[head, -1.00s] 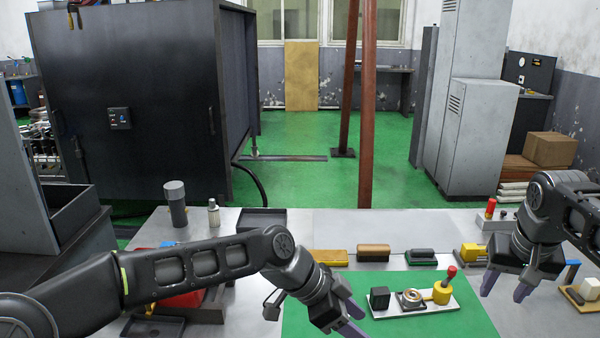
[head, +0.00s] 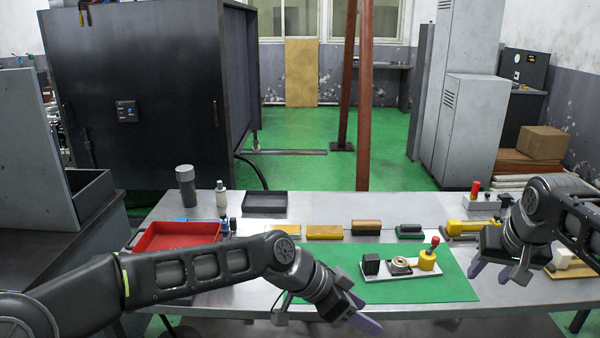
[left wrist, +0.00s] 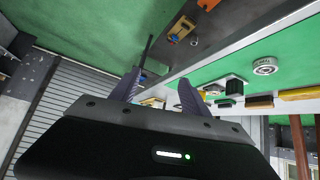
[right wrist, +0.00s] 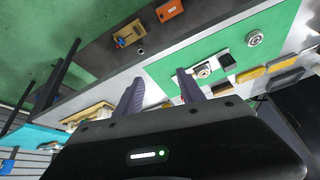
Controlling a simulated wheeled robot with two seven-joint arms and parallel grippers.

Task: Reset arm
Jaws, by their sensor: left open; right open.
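My left gripper (head: 358,312) is open and empty, in front of the table's front edge in the head view. Its two fingers also show in the left wrist view (left wrist: 158,92). My right gripper (head: 497,273) is open and empty over the right part of the table, just right of the green mat (head: 440,290). Its fingers also show in the right wrist view (right wrist: 160,95). On the mat stands a light plate (head: 415,269) bearing a black block (head: 371,264), a round metal part (head: 401,265) and a yellow part with a red knob (head: 428,258). Neither gripper touches these.
Several brushes or blocks, such as a yellow one (head: 325,232), line up behind the mat. A red tray (head: 175,236) stands at left, and a black tray (head: 265,202) behind. A grey canister (head: 186,185) stands at the back left.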

